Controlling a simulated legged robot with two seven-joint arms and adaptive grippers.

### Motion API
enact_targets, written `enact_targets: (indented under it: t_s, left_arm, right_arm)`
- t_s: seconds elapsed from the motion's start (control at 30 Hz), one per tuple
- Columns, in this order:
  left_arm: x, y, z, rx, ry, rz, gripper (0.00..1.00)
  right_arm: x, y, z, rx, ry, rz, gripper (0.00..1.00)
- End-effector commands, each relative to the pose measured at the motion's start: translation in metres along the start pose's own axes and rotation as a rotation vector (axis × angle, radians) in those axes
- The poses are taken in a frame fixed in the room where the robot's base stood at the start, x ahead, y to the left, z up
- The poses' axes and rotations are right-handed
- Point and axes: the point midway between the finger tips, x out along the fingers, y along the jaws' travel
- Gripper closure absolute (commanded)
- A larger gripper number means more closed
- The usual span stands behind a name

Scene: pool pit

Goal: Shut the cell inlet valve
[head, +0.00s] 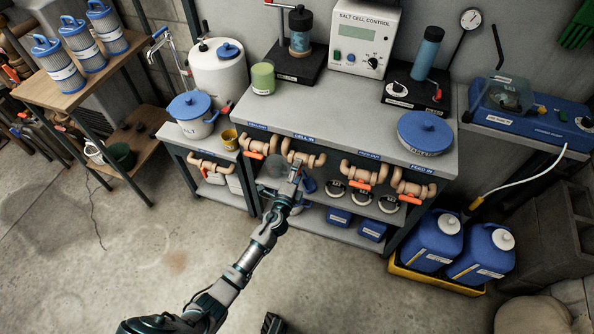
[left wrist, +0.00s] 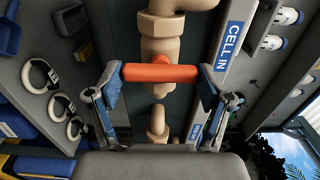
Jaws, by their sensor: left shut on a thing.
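The cell inlet valve has an orange bar handle (left wrist: 160,73) on a tan pipe body (left wrist: 163,40), beside the blue "CELL IN" label (left wrist: 228,45) in the left wrist view. My left gripper (head: 296,172) is at this valve (head: 306,158), under the bench's front edge. It is shut on the handle, one fingertip at each end of the bar. In the left wrist view the bar lies across the pipe's line. In the head view my gripper largely covers the handle. A dark piece (head: 272,323) at the bottom edge may be my right gripper; its fingers cannot be made out.
Other orange-handled valves stand close on both sides, one at the left (head: 253,153) and one at the right (head: 360,186). The bench (head: 340,130) overhangs them. A shelf (head: 345,207) with blue boxes lies below. Open concrete floor (head: 170,235) is in front.

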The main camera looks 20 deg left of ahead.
Motion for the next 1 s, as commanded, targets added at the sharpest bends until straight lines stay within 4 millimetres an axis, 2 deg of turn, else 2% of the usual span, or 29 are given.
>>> enact_targets:
  t_s: [0.03, 0.3, 0.33, 0.4, 0.77, 0.87, 1.0]
  left_arm:
    - [-0.002, 0.005, -0.004, 0.003, 0.009, 0.008, 0.56]
    - [-0.002, 0.007, -0.005, 0.004, 0.009, 0.01, 0.56]
    - [-0.002, 0.007, -0.005, 0.004, 0.009, 0.01, 0.16]
    - [-0.002, 0.007, -0.004, 0.004, 0.008, 0.01, 0.0]
    - [-0.003, 0.003, -0.001, 0.002, 0.003, 0.004, 0.0]
    - [-0.012, 0.004, -0.001, 0.003, 0.003, 0.004, 0.0]
    - [-0.039, 0.004, -0.002, 0.001, 0.004, 0.007, 0.0]
  right_arm:
    - [0.0, 0.0, 0.0, 0.0, 0.0, 0.0, 0.6]
    - [0.0, 0.0, -0.001, 0.0, 0.003, 0.0, 0.6]
    - [0.0, 0.0, -0.001, 0.0, 0.003, 0.0, 0.6]
    - [0.0, 0.0, -0.001, 0.001, 0.004, 0.0, 0.6]
    - [-0.001, 0.0, -0.002, 0.002, 0.008, -0.001, 0.6]
    - [-0.001, 0.0, -0.001, 0.001, 0.007, -0.001, 0.6]
    - [-0.001, 0.0, -0.001, 0.001, 0.006, 0.0, 0.6]
